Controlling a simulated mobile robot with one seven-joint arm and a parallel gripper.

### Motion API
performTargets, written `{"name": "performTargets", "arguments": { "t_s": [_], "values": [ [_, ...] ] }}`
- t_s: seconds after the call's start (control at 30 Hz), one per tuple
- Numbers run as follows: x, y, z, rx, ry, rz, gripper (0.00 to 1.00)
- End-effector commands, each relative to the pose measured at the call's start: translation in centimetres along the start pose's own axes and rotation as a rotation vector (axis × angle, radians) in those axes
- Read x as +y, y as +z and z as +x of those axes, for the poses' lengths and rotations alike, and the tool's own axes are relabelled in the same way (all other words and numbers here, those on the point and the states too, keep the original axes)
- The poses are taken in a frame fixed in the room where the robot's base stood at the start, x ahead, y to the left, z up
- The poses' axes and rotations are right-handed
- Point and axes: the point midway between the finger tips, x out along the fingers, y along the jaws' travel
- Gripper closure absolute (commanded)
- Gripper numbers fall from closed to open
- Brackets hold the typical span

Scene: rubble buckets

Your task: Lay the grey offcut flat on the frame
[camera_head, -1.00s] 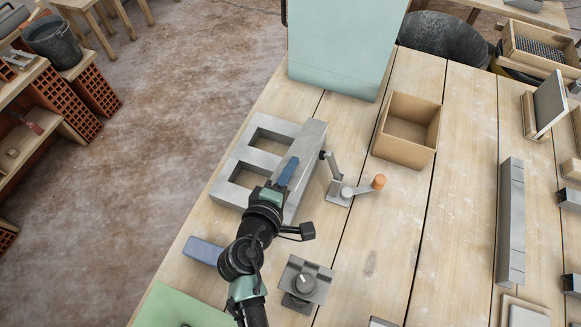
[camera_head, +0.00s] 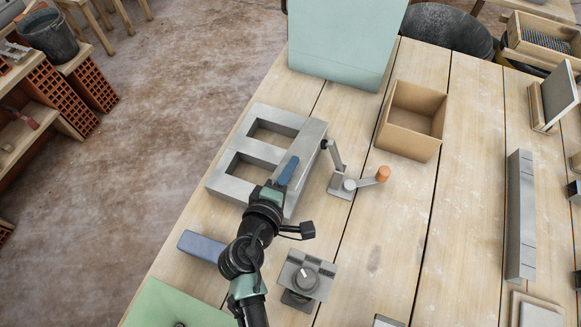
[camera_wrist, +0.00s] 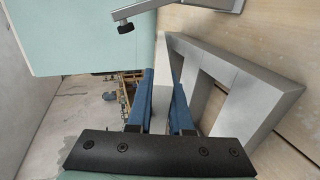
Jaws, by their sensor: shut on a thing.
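The grey frame (camera_head: 225,183) lies on the bench with two rectangular openings; in the wrist view it is on the right (camera_wrist: 262,95). A light grey piece, which I take to be the grey offcut (camera_head: 311,140), runs along the frame's right side. My gripper (camera_head: 289,168) is over this side, its blue fingers shut on the offcut. In the wrist view the offcut (camera_wrist: 176,64) shows as a narrow strip between the fingertips (camera_wrist: 163,78). The fingers hide part of it. I cannot tell whether it touches the frame or lies flat.
A metal crank with an orange knob (camera_head: 383,174) stands close right of the frame. A cardboard box (camera_head: 409,135) is behind it, and a pale green case (camera_head: 345,45) at the back. A blue-grey block (camera_head: 201,246) and a dial fixture (camera_head: 305,275) are nearer.

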Motion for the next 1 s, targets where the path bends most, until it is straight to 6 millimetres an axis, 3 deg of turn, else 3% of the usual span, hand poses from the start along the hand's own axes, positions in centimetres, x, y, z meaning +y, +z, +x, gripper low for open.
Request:
{"name": "performTargets", "arguments": {
  "t_s": [0.27, 0.3, 0.5, 0.83, 1.0],
  "values": [
    [-0.6, 0.0, 0.2, 0.001, 0.001, 0.000, 1.00],
    [-0.6, 0.0, 0.2, 0.001, 0.002, 0.000, 0.80],
    [-0.5, 0.0, 0.2, 0.001, 0.001, 0.000, 0.47],
    [-0.3, 0.0, 0.1, 0.000, 0.000, 0.001, 0.47],
    [2.0, 0.0, -0.7, 0.001, 0.003, 0.003, 0.47]
  ]
}}
